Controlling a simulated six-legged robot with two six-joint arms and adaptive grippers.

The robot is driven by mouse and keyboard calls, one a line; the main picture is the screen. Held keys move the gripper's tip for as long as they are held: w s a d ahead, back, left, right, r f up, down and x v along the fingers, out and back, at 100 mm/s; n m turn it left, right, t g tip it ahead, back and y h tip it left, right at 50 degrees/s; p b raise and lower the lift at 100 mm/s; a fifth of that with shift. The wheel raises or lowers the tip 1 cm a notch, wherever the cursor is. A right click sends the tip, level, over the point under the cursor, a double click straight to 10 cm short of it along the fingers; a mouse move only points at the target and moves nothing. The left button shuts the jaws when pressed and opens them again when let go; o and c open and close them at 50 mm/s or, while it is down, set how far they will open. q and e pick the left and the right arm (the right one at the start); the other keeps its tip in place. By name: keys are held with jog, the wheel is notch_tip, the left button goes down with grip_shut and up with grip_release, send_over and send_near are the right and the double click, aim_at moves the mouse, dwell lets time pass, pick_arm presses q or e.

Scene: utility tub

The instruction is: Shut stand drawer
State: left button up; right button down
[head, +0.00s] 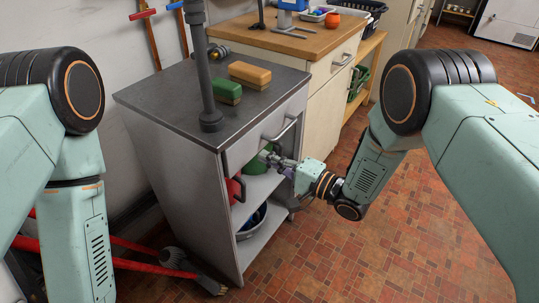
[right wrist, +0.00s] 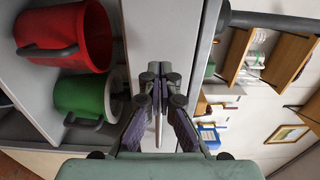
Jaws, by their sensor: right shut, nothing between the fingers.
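The grey stand (head: 170,165) has a dark top (head: 180,95) and a drawer (head: 250,140) just beneath it. The drawer front, with a bar handle (head: 282,129), looks nearly level with the stand's front edge; I cannot tell whether a small gap is left. My right gripper (head: 268,157) is shut and empty, close to the lower part of the drawer front, below the handle. In the right wrist view, its fingers (right wrist: 160,85) point at the pale drawer front (right wrist: 165,30); contact cannot be told. My left gripper is out of view; only its arm shows.
A red mug (right wrist: 70,45) and a green mug (right wrist: 82,97) stand on the stand's open shelf. A sponge (head: 250,74) and a grey post (head: 203,80) are on the top. A wooden-topped counter (head: 285,38) stands behind.

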jog(key=p+v, duration=0.2)
jog(key=v, duration=0.8)
jog(key=s+d+f+n+g+h, duration=0.25)
jog(key=s+d+f+h, duration=0.2)
jog(key=f, duration=0.25)
jog(key=s+d+f+n+g+h, duration=0.1)
jog(key=s+d+f+n+h, duration=0.2)
jog(key=s+f+h, duration=0.4)
jog(key=s+d+g+h, duration=0.1)
jog(key=s+d+g, duration=0.2)
jog(key=s, duration=0.8)
jog(key=s+d+n+g+h, duration=0.1)
jog(key=s+g, duration=0.3)
jog(key=s, duration=0.7)
jog(key=shift+s+d+h, duration=0.2)
jog(key=shift+d+h, duration=0.25)
jog(key=shift+d, duration=0.45)
